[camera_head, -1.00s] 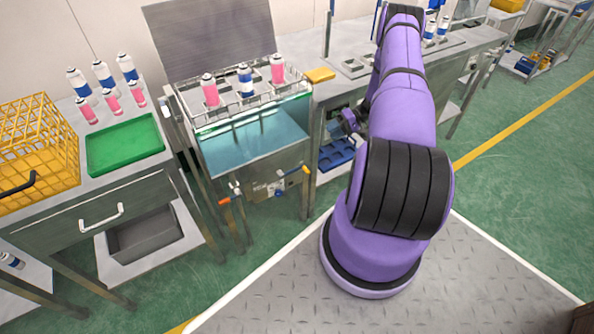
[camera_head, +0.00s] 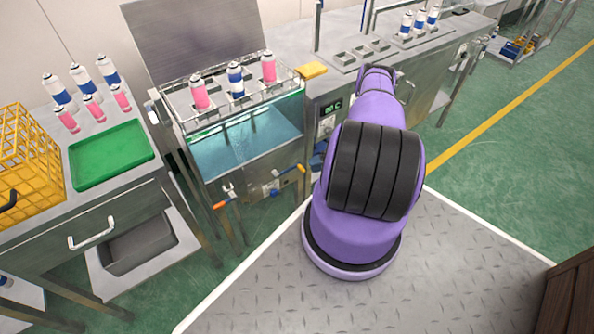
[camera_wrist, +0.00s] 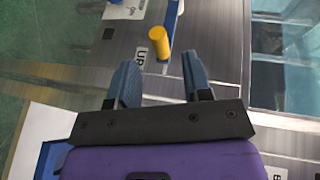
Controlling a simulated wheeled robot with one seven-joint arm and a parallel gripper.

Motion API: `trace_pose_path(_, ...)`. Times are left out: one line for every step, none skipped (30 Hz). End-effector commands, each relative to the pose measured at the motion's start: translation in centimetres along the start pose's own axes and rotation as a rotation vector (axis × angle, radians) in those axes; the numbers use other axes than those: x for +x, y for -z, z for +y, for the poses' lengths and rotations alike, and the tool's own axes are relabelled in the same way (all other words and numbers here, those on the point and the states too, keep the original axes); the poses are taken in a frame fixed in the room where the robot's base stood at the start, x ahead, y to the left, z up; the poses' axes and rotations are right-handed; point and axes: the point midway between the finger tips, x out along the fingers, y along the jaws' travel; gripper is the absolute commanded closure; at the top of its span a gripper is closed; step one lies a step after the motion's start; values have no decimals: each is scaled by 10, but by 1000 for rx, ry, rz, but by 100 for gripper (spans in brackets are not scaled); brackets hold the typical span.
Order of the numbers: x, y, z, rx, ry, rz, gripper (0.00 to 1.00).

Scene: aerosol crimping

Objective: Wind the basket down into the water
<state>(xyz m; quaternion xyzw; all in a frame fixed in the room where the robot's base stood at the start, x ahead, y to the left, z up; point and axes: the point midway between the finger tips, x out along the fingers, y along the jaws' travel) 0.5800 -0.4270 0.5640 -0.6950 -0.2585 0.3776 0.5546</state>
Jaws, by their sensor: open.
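The wire basket (camera_head: 222,121) sits raised at the top of the water tank, holding several cans upright: pink (camera_head: 199,93), blue-and-white (camera_head: 236,82) and pink (camera_head: 268,68). The water (camera_head: 262,137) is visible below it through the tank's clear front. A crank with an orange grip (camera_head: 300,169) is on the tank's front, at the right. In the wrist view, my gripper (camera_wrist: 160,66) is open, with two blue fingers apart. The yellow-orange grip (camera_wrist: 160,42) stands between and just beyond the fingertips, near a partly covered "UP" label (camera_wrist: 141,56). My arm hides the gripper in the head view.
Another orange-handled lever (camera_head: 219,205) sticks out at the tank's lower left. A green tray (camera_head: 110,153), a yellow crate (camera_head: 35,160) and several cans stand on the left bench. A counter with recessed slots (camera_head: 361,51) adjoins the tank on the right.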

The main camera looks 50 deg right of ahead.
Motion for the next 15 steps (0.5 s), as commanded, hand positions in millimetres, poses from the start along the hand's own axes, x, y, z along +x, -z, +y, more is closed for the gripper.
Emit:
trace_pose_path(11, 0, 0, 1, 1, -3, 55)
trace_pose_path(16, 0, 0, 1, 0, -3, 55)
trace_pose_path(23, 0, 0, 2, 0, -3, 55)
trace_pose_path(29, 0, 0, 2, 1, -3, 55)
trace_pose_path(34, 0, 0, 1, 1, -3, 55)
trace_pose_path(40, 0, 0, 1, 1, -3, 55)
trace_pose_path(45, 0, 0, 0, 0, -3, 55)
trace_pose_path(50, 0, 0, 0, 0, -3, 55)
trace_pose_path(55, 0, 0, 0, -1, -3, 55)
trace_pose_path(58, 0, 0, 0, -1, -3, 55)
trace_pose_path(61, 0, 0, 1, -1, -3, 55)
trace_pose_path(65, 0, 0, 1, -1, -2, 55)
trace_pose_path(68, 0, 0, 1, -1, -2, 55)
trace_pose_path(70, 0, 0, 1, -1, -2, 55)
trace_pose_path(72, 0, 0, 1, -1, -2, 55)
